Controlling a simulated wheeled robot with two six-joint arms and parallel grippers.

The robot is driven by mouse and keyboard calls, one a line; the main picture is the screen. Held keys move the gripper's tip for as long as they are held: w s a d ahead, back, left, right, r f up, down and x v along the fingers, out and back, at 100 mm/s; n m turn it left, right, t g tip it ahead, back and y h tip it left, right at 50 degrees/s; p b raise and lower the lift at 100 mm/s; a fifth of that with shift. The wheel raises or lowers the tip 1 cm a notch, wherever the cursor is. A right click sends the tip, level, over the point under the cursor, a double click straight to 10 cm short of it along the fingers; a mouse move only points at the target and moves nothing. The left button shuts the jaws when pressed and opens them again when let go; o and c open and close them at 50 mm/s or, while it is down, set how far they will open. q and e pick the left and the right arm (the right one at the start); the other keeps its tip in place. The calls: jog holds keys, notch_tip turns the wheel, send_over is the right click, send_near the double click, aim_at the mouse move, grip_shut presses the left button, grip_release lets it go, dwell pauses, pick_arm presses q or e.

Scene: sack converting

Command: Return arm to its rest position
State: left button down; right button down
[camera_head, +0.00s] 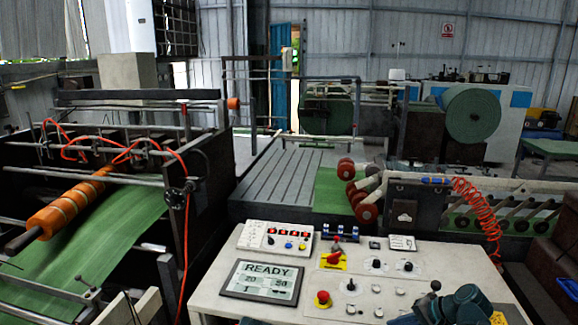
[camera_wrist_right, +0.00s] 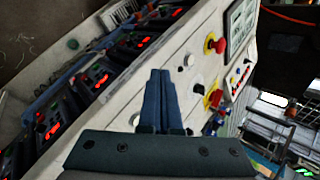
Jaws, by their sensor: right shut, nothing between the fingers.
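My right gripper (camera_wrist_right: 160,76) shows in the right wrist view with its two dark blue fingers together and nothing between them. It is in front of the pale control panel, with knobs and buttons beyond the fingertips; I cannot tell the exact gap. In the head view part of my right arm (camera_head: 462,306), teal and dark, shows at the bottom right over the near right corner of the control desk (camera_head: 215,292). My left gripper is not in view.
The desk carries a screen reading READY (camera_head: 262,281), a red mushroom button (camera_head: 322,297) and a red-handled switch (camera_head: 335,257). An orange roller (camera_head: 70,205) with green sheet stands left. A coiled red hose (camera_head: 478,210) hangs right. Grey slatted bed (camera_head: 285,180) lies behind the desk.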

jog(key=s+a+f+n+g+h, duration=0.2)
jog(key=s+a+n, duration=0.2)
jog(key=a, duration=0.5)
jog(key=s+a+f+n+g+h, duration=0.1)
jog(key=s+a+n+g+h, duration=0.1)
jog(key=s+a+n, duration=0.3)
jog(key=s+a+f+n+g+h, duration=0.1)
jog(key=s+a+n+h, duration=0.3)
jog(key=a, duration=0.9)
jog(key=shift+s+a+f+n+g, duration=0.2)
jog(key=shift+s+f+n+g, duration=0.15)
jog(key=shift+f, duration=0.5)
jog(key=shift+w, duration=0.1)
dwell(1.3)
